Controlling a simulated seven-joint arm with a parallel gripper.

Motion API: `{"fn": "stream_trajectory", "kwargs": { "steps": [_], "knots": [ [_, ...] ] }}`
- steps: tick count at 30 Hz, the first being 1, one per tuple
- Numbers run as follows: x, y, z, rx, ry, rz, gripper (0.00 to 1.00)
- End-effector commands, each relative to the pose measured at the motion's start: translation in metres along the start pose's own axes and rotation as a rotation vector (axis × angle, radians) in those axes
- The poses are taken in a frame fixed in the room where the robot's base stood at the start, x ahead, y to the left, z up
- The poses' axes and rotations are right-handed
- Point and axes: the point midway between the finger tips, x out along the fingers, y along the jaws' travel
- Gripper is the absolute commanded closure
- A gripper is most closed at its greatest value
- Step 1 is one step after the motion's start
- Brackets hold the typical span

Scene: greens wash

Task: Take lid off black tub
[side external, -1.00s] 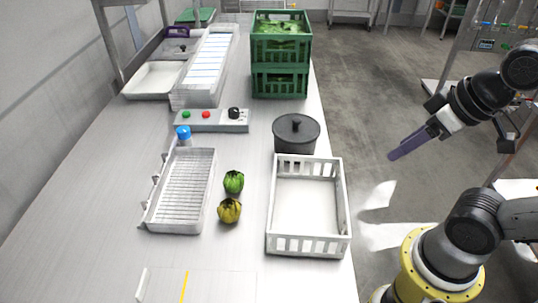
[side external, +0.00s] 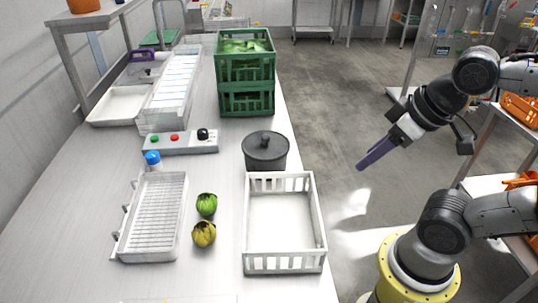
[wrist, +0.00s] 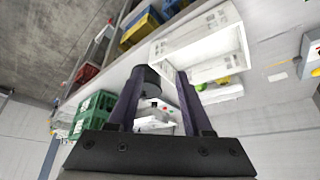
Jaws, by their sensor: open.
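The black tub (side external: 266,157) stands on the table behind the white slatted crate in the side view. Its dark lid (side external: 252,141), with a small knob on top, is on it. My gripper (side external: 362,165) is to the right of the tub, out past the table's right edge, with its purple fingers pointing down and left. It is open and empty, well apart from the tub. In the wrist view the two fingers of my gripper (wrist: 157,72) are spread, and part of the dark tub (wrist: 146,78) shows between them.
The white crate (side external: 319,216) is empty in front of the tub. Stacked green crates (side external: 246,100) stand behind it. A control box (side external: 181,143), wire tray (side external: 151,216), blue-capped bottle (side external: 152,160), green vegetable (side external: 206,204) and yellowish vegetable (side external: 204,234) lie to the left.

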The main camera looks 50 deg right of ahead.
Motion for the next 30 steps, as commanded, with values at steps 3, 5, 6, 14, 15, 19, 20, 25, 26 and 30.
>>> {"fn": "stream_trajectory", "kwargs": {
  "steps": [3, 5, 6, 14, 15, 19, 20, 25, 26, 30],
  "knots": [
    [0.0, 0.0, 0.0, 0.0, 0.0, 0.0, 0.5],
    [0.0, 0.0, 0.0, 0.0, 0.0, 0.0, 0.5],
    [0.0, 0.0, 0.0, 0.0, 0.0, 0.0, 0.5],
    [0.0, 0.0, 0.0, 0.0, 0.0, 0.0, 0.37],
    [0.0, 0.0, 0.0, 0.0, 0.0, 0.0, 0.37],
    [0.0, 0.0, 0.0, 0.001, 0.0, 0.0, 0.37],
    [0.0, 0.0, 0.0, 0.004, 0.0, 0.0, 0.37],
    [-0.001, -0.001, 0.005, 0.114, -0.025, -0.001, 0.37],
    [-0.004, -0.001, 0.003, 0.152, -0.026, -0.002, 0.37],
    [-0.028, -0.004, -0.023, 0.38, -0.03, -0.014, 0.37]
  ]
}}
